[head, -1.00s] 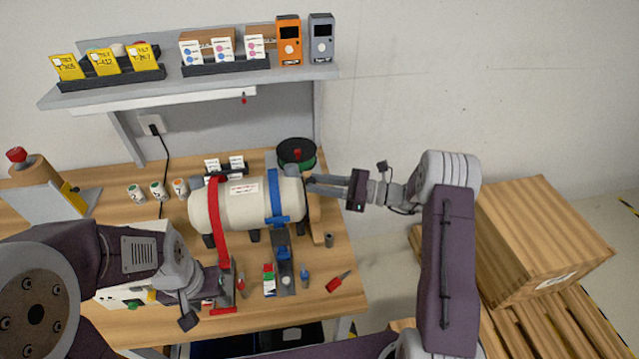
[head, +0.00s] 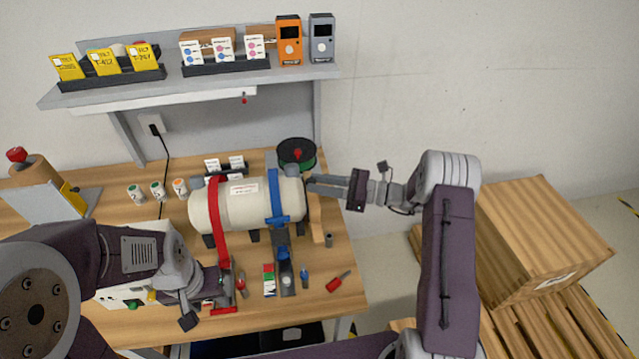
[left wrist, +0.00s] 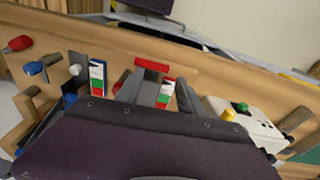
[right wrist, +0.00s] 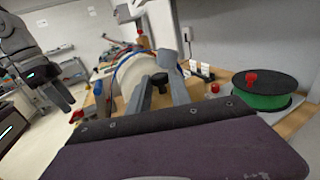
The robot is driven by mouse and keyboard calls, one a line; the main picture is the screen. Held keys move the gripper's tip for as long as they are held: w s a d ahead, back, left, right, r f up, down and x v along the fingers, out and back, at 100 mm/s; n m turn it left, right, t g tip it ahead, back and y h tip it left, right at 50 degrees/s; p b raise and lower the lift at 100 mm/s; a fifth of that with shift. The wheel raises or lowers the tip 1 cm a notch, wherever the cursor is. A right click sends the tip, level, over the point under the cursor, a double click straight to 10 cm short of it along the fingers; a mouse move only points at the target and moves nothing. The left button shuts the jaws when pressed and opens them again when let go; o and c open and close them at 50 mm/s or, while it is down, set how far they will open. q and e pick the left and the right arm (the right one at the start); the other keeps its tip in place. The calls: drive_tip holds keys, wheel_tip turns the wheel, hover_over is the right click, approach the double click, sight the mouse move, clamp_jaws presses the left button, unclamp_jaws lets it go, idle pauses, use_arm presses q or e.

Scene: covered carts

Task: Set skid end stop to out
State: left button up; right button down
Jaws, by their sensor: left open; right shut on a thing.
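A cream tank (head: 236,214) lies on its side on the bench, under a red strap (head: 219,240) and a blue strap (head: 273,195). A wooden upright (head: 317,226) stands at its right end and may be the skid end stop; its setting cannot be read. My right gripper (head: 311,184) is shut on a small part at that end; the right wrist view shows a black knob (right wrist: 160,78) between its fingers. My left gripper (head: 222,289) is open by the red strap's lower end, with a red bar (left wrist: 152,65) ahead of its fingers in the left wrist view.
A green spool (head: 296,155) stands behind the tank's right end. A red-handled tool (head: 338,282) and a small blue item (head: 304,276) lie near the front right. A shelf (head: 200,83) overhangs the back. A wooden crate (head: 545,240) stands off to the right.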

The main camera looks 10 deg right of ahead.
drive_tip(key=shift+d, duration=0.1)
idle(0.4)
use_arm(q)
drive_tip(key=shift+f+b, duration=0.4)
drive_tip(key=shift+b, duration=0.05)
use_arm(e)
drive_tip(key=d, duration=0.5)
drive_tip(key=shift+d, duration=0.1)
drive_tip(key=c, duration=1.5)
unclamp_jaws()
drive_tip(key=v, duration=0.9)
